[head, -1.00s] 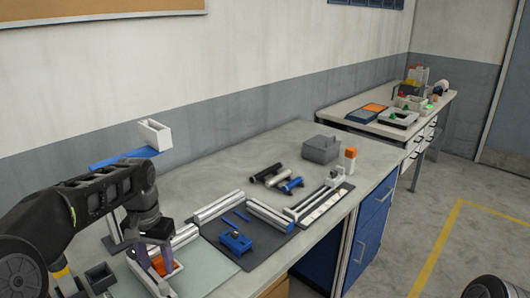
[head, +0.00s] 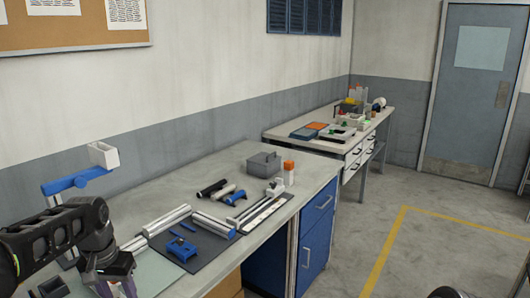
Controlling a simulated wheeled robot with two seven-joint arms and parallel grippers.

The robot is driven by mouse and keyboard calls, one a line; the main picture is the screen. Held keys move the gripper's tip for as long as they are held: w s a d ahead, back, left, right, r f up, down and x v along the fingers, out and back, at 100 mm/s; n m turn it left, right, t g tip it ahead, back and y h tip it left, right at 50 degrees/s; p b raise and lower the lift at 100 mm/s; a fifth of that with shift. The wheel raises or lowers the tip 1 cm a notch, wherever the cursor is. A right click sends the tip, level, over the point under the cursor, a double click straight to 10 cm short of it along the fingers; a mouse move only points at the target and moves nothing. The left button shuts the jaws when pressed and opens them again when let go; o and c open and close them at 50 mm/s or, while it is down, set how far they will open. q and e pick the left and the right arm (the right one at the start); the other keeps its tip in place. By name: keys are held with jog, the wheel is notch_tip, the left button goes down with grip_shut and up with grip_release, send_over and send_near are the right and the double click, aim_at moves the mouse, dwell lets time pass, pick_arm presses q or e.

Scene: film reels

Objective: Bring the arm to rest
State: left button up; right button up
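My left arm (head: 50,235) comes in from the left, over the near left end of the workbench (head: 165,190). My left gripper (head: 118,290) points down at the bottom edge of the head view. Its purple-grey fingers are cut off by the frame, so their opening and anything between them are hidden. My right gripper is not in view.
A dark mat (head: 193,247) holds a blue clamp-like part (head: 182,249) and small blue strips. A white holder (head: 103,155) rises behind my arm.

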pick_arm(q)
jog(key=w+d+f+t+h, duration=0.1)
jog(key=w+d+f+t, duration=0.2)
jog(key=w+d+f, duration=0.25)
jog(key=s+d+f+h, duration=0.2)
jog(key=d+f, duration=0.6)
jog(key=f, duration=0.5)
jog(key=s+d+f+n, duration=0.1)
jog(key=s+d+f, duration=0.6)
jog(key=s+f, duration=0.25)
jog(key=s+d+f+g, duration=0.1)
jog(key=s+d+f, duration=0.2)
jog(key=s, duration=0.7)
jog(key=s+d+f+g+h, duration=0.1)
jog(key=s+d+f+g, duration=0.1)
jog(key=s+f, duration=0.3)
jog(key=s+d, duration=0.1)
jog(key=s, duration=0.3)
jog(key=shift+s+f+n+g, duration=0.3)
jog(key=shift+s+f+n, duration=0.05)
jog(key=shift+n, duration=0.05)
